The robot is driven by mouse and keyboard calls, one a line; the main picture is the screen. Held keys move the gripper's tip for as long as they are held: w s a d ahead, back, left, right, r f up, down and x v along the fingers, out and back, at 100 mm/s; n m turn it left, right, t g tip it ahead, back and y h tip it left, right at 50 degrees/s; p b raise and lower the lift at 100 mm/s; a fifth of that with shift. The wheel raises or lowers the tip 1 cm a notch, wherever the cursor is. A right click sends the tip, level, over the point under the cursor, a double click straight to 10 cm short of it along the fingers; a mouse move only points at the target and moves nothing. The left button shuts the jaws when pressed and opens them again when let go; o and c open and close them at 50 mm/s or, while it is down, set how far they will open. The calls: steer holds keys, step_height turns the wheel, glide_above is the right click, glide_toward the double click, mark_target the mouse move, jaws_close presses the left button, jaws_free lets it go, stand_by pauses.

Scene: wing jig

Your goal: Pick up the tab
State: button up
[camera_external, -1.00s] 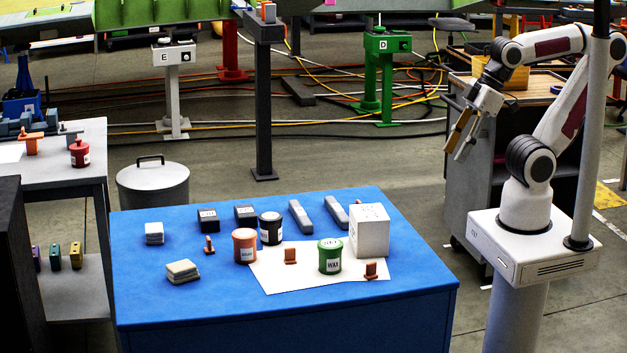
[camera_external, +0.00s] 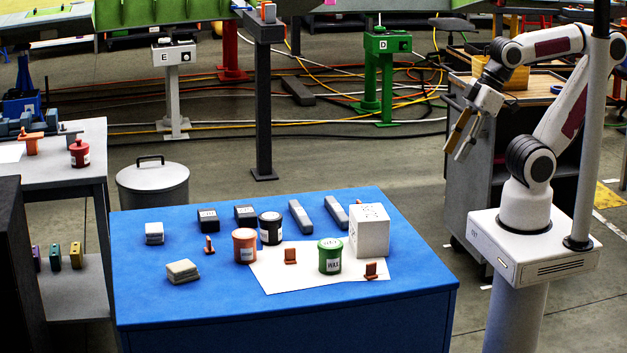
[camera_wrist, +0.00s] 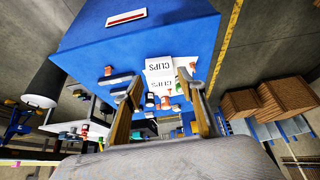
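Three small orange-brown tabs stand on the blue table in the external view: one at the left (camera_external: 209,244) on bare blue, one in the middle (camera_external: 290,256) and one at the right (camera_external: 371,270), both on the white sheet (camera_external: 300,282). I cannot tell which one the task means. My gripper (camera_external: 455,153) is high to the right of the table, well apart from all tabs. In the wrist view its two fingers (camera_wrist: 160,82) are spread with nothing held between them. The tabs are too small there to tell apart surely.
A green wax can (camera_external: 330,257), a salmon can (camera_external: 245,246), a black can (camera_external: 270,228) and a white box (camera_external: 370,231), marked CLIPS in the wrist view (camera_wrist: 159,67), stand near the tabs. Grey bars (camera_external: 300,217) lie behind.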

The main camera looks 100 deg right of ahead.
steer(key=shift+c, duration=0.2)
steer(key=w+d+f+m, duration=0.4)
steer(key=d+m, duration=0.3)
steer(key=m, duration=0.4)
steer(key=w+d+f+m, duration=0.5)
steer(key=w+d+m, duration=0.1)
steer(key=m, duration=0.6)
steer(key=w+d+f+m+g, duration=0.1)
steer(key=w+d+f+m, duration=0.4)
steer(key=d+m, duration=0.4)
steer(key=m, duration=0.3)
steer(key=shift+w, duration=0.25)
steer(key=shift+d+f, duration=0.1)
steer(key=shift+f, duration=0.1)
